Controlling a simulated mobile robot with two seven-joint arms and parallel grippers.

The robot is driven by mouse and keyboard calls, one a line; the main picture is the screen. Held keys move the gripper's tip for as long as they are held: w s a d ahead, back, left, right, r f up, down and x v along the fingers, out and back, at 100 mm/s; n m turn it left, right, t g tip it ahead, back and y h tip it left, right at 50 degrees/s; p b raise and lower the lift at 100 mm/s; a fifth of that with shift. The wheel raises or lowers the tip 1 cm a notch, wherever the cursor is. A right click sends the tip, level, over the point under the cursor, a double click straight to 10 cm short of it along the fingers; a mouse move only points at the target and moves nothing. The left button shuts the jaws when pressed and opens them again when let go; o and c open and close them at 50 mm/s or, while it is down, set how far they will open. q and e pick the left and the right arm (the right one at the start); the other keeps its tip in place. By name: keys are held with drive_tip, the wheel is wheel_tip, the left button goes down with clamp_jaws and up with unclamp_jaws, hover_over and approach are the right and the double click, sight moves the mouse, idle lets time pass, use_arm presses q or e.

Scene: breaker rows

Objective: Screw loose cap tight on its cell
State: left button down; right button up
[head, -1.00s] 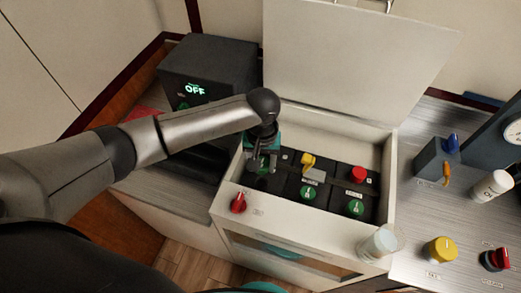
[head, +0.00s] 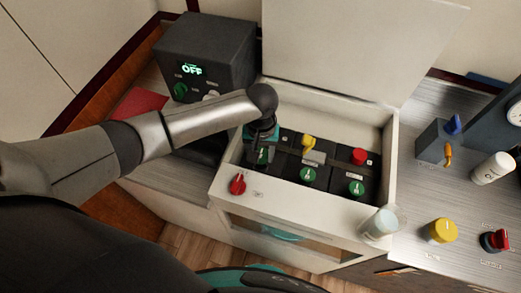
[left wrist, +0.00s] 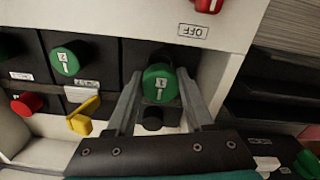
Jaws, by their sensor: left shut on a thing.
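A row of dark cells with green caps sits in the open white box. The cap marked 1 (left wrist: 160,83) is on the cell nearest the box's left end and also shows in the head view (head: 262,156). My left gripper (left wrist: 159,80) points down with one finger on each side of this cap and is shut on it. The cap marked 2 (head: 308,175) is on the middle cell, and the third green cap (head: 356,188) is on the right cell. Whether any cap sits loose on its thread cannot be told. My right gripper is not in view.
A yellow handle (head: 308,143) and a red knob (head: 358,156) stand behind the caps. A red switch (head: 238,184) is on the box's front ledge. A clear jar (head: 380,223) stands at its right corner. The raised lid (head: 350,45) is behind.

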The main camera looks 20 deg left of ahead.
sight(261, 161)
use_arm(q)
drive_tip(key=shift+f, duration=0.7)
drive_tip(key=shift+p, duration=0.3)
drive_tip(key=shift+p, duration=0.3)
drive_tip(key=shift+p, duration=0.45)
idle(1.2)
drive_tip(key=shift+p, duration=0.3)
drive_tip(key=shift+f+b, duration=0.65)
drive_tip(key=shift+f, duration=0.35)
drive_tip(key=shift+c, duration=1)
unclamp_jaws()
